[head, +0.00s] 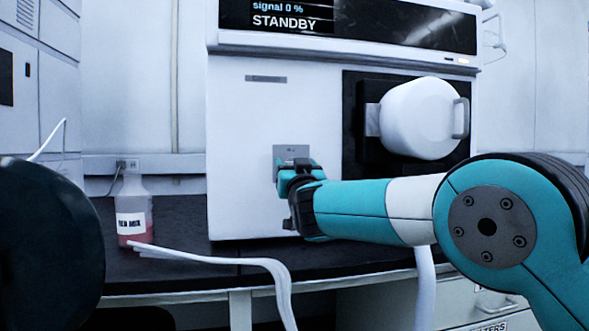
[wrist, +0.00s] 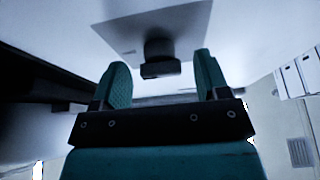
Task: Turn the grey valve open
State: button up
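The grey valve is a dark grey knob (wrist: 160,62) on a stem, fixed to a square grey plate (wrist: 150,30), in the wrist view. In the head view the plate (head: 284,151) is on the white instrument's front, and my gripper largely hides the knob. My gripper (head: 284,172) is in front of the plate. In the wrist view my gripper (wrist: 163,78) is open, with a teal finger on each side of the knob's line. Gaps show between both fingers and the knob, and nothing is held.
The white instrument (head: 238,180) stands on a dark bench (head: 180,262); its screen (head: 290,18) reads STANDBY, signal 0 %. A round white housing (head: 418,118) juts out at right. A labelled bottle (head: 133,210) with red liquid and a white tube (head: 215,261) are at left.

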jog(key=shift+s, duration=0.15)
jog(key=b+v, duration=0.3)
jog(key=v, duration=1.4)
